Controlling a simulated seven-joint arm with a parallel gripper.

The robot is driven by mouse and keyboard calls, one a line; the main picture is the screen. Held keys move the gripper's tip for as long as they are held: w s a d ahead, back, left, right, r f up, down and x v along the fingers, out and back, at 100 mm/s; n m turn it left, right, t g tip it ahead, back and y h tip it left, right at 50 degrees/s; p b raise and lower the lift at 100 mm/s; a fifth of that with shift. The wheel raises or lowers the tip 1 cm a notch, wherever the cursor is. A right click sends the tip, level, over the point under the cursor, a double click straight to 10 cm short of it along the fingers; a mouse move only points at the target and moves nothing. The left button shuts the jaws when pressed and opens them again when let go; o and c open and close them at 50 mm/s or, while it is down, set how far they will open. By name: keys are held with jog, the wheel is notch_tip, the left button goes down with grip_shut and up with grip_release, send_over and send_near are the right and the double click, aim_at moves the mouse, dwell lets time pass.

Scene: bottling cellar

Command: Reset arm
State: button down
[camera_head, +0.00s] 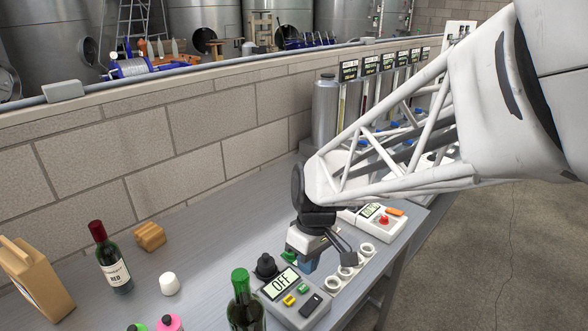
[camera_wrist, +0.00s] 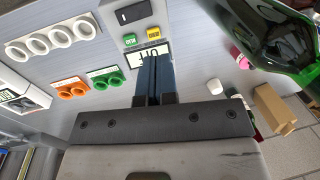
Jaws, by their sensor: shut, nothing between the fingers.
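My gripper (camera_head: 305,262) hangs low over the bench, just behind a grey device (camera_head: 306,311) whose display reads OFF. In the wrist view its two blue fingers (camera_wrist: 154,66) are shut together with nothing between them. The fingertips overlap the edge of the display (camera_wrist: 133,55) in that view; I cannot tell whether they touch the device. The device has a green button, a yellow button (camera_head: 289,300) and a dark switch (camera_head: 311,304).
A green-capped bottle (camera_head: 243,308) stands close in front of the device. A white rack (camera_head: 346,273) is at right. A brick wall (camera_head: 160,140) runs behind.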

jog(key=s+d+r+m+t, duration=0.2)
jog(key=s+d+r+m, duration=0.2)
jog(key=s+d, duration=0.2)
jog(key=s+d+r+m+t+h, duration=0.1)
jog(key=s+d+r+m, duration=0.4)
jog(key=s+d, duration=0.2)
jog(key=shift+s+d+t, duration=0.25)
jog(key=shift+d+t, duration=0.15)
jog(key=shift+d, duration=0.3)
